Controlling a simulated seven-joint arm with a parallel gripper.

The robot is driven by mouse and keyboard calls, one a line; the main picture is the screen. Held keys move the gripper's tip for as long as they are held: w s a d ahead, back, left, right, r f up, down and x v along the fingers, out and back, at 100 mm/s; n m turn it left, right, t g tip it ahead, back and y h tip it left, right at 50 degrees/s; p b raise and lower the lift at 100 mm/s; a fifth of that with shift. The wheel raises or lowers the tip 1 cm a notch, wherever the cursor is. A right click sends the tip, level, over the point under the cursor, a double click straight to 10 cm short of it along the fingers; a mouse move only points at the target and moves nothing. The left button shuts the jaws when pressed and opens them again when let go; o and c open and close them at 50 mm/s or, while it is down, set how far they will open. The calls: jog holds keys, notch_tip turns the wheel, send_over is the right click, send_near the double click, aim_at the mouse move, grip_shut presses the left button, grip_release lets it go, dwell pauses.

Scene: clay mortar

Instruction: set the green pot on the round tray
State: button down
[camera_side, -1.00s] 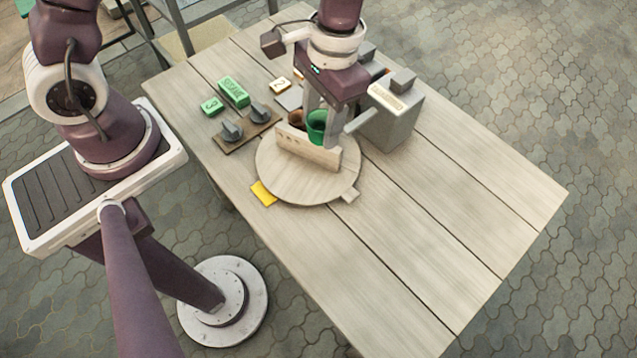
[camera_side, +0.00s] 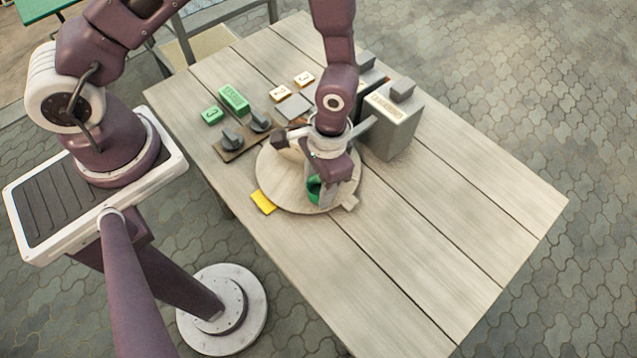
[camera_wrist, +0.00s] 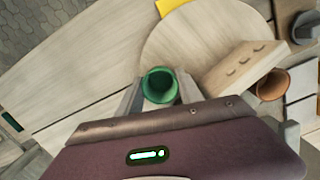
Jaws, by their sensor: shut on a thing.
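The green pot (camera_side: 314,188) is between the fingers of my gripper (camera_side: 325,196), which is shut on it. In the wrist view the pot's open mouth (camera_wrist: 160,84) faces the camera, upright between the two fingers (camera_wrist: 160,94). The round wooden tray (camera_side: 277,178) lies on the table. In the side view the pot appears over the tray's front part; in the wrist view it overlaps the tray's edge (camera_wrist: 185,40). I cannot tell whether its base touches the tray. My gripper hides part of the pot and tray.
A notched wooden block (camera_wrist: 240,68) stands by the tray, with a brown pot (camera_wrist: 272,84) behind it. A yellow tab (camera_side: 263,202) sits at the tray's edge. Grey boxes (camera_side: 388,125), a knob panel (camera_side: 245,137) and green blocks (camera_side: 234,98) stand farther back. The table's right front is clear.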

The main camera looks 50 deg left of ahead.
jog(key=shift+f, duration=0.2)
jog(key=c, duration=0.8)
grip_release()
jog(key=shift+o, duration=0.2)
jog(key=w+a+r+t, duration=0.2)
jog(key=a+r, duration=0.1)
jog(key=r, duration=1.6)
jog(key=s+a+r+n+t, duration=0.1)
jog(key=s+a+r+t, duration=0.1)
jog(key=s+a+r, duration=0.2)
jog(key=s+a+r+n+t, duration=0.1)
jog(key=s+a+r+t, duration=0.2)
jog(key=s+a+r, duration=0.2)
jog(key=s+r, duration=0.3)
jog(key=r, duration=0.3)
jog(key=shift+s+a+r+n, duration=0.15)
jog(key=shift+s+a+n, duration=0.1)
jog(key=shift+s+n, duration=0.05)
